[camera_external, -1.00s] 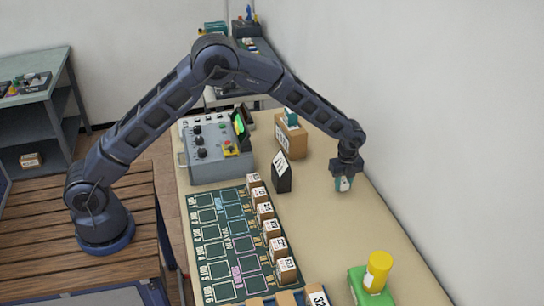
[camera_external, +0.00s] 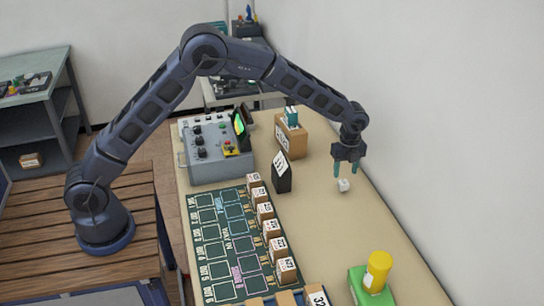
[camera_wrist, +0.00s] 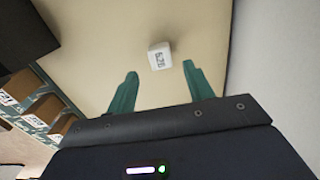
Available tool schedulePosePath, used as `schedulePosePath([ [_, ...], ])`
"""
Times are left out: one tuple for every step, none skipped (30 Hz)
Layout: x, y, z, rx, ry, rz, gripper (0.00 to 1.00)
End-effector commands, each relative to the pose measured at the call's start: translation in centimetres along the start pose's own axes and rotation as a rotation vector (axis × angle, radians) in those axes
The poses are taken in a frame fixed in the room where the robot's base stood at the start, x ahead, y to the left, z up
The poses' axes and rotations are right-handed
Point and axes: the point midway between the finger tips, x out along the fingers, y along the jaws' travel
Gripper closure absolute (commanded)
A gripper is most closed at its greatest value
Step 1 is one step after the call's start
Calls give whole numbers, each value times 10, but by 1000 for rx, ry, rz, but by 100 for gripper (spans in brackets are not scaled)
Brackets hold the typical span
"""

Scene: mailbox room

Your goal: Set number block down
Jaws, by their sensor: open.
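The number block, a small white cube with dark printed characters, rests on the tan table in the external view (camera_external: 344,185). In the wrist view the white block (camera_wrist: 160,56) lies ahead of the fingertips, with its printed face showing. My gripper (camera_external: 346,168) is open and empty, just above the block and apart from it. Its two teal fingers also show in the wrist view (camera_wrist: 160,72), spread wider than the block.
A black sign stand (camera_external: 282,174) and a cardboard box (camera_external: 291,136) stand to the left. A dark mat (camera_external: 226,247) with labelled squares has several small boxes along its right edge. A yellow cylinder (camera_external: 378,271) is at front right. The wall is close on the right.

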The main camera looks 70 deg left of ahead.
Motion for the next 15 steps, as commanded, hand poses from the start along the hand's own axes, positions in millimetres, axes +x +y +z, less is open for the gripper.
schedulePosePath([
  [-11, 0, 0, 0, 0, -2, 48],
  [-16, -1, 0, 0, 0, -2, 48],
  [-23, -1, 0, 0, 0, -3, 48],
  [-28, -1, 0, 0, 0, -2, 48],
  [-32, -1, 0, 0, -1, -2, 48],
  [-37, -1, 0, 0, -1, -2, 48],
  [-41, -1, 0, 0, 0, -2, 48],
  [-43, 0, 0, 0, 0, -1, 48],
  [-47, 0, 0, -1, 0, 0, 48],
  [-49, 0, 0, -1, 0, 0, 48],
  [-50, 0, 0, -1, 0, 1, 48],
  [-53, 0, 0, -1, 0, 0, 48],
  [-55, 1, 0, -3, 0, 0, 48],
  [-58, 2, 0, -6, -1, -2, 48],
  [-63, 4, 0, -14, -1, -5, 48],
])
